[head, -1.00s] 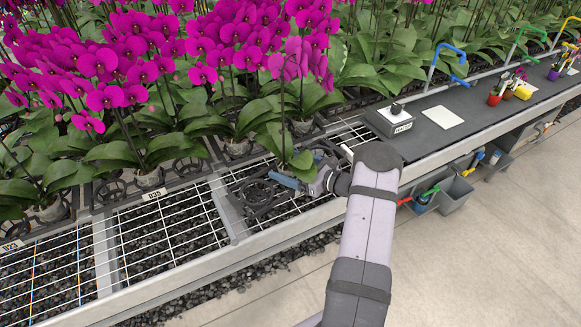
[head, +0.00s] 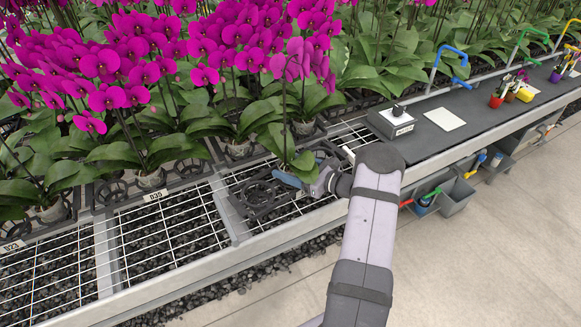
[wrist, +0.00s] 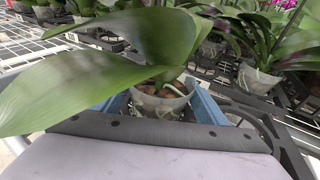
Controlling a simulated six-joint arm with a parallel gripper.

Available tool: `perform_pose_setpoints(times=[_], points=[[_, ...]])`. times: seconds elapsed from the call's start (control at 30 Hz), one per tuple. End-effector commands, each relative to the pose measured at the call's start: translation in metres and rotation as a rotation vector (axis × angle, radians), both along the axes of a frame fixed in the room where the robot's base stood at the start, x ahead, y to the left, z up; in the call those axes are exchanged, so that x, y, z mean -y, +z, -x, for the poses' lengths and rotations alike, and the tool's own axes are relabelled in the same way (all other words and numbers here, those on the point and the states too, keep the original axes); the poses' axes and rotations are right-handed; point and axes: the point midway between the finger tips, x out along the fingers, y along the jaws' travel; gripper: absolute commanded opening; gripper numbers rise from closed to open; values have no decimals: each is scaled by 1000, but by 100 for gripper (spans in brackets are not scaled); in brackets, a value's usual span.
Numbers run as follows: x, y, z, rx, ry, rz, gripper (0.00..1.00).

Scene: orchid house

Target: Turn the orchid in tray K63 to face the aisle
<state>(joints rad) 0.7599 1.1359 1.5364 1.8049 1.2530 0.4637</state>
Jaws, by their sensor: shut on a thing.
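The orchid at my gripper has paler magenta flowers (head: 291,62) on a tall stem, with broad green leaves (wrist: 95,80) low down. Its clear pot (wrist: 163,102) with brown bark shows in the wrist view between my blue fingers. My gripper (head: 290,178) is shut on this pot above or in a black open-frame tray (head: 256,197) at the bench's front. The arm and leaves hide most of the pot in the head view, and I cannot tell whether it is seated. No K63 label is readable.
Rows of magenta orchids (head: 130,70) in black trays crowd behind and left. Empty wire bench (head: 170,232) lies to the left. A dark worktop with a grey box (head: 392,121) and white card (head: 445,118) is on the right. The pale aisle floor (head: 480,260) is in front.

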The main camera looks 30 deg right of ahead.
Motion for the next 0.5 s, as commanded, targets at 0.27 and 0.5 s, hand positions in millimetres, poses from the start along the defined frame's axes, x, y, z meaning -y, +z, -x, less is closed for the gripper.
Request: perform_pose_setpoints(times=[0.27,0.5], points=[[-2,7,-1,7,-82,-5,41],[0,3,-1,4,-141,1,41]])
